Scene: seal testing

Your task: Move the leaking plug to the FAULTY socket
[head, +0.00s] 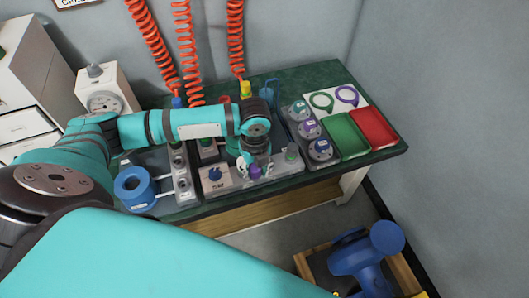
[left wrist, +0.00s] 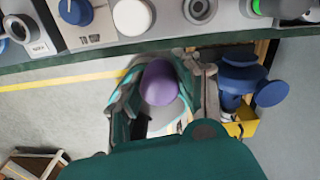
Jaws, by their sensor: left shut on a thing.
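My left gripper (head: 254,164) reaches over the bench from the left and points down at the bench's front edge. It is shut on a purple round-topped piece, a plug by its look (head: 256,171). The same purple plug shows between the fingers in the left wrist view (left wrist: 158,83). In the head view, capped plugs stand in a column on a grey rack (head: 320,165) right of the gripper: teal (head: 299,107), purple (head: 310,128) and blue (head: 320,147). No FAULTY label is readable. My right gripper is out of view.
A panel with a blue knob (head: 215,175) and a blue ring-shaped device (head: 135,188) are at left. Red coiled hoses (head: 187,50) hang behind.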

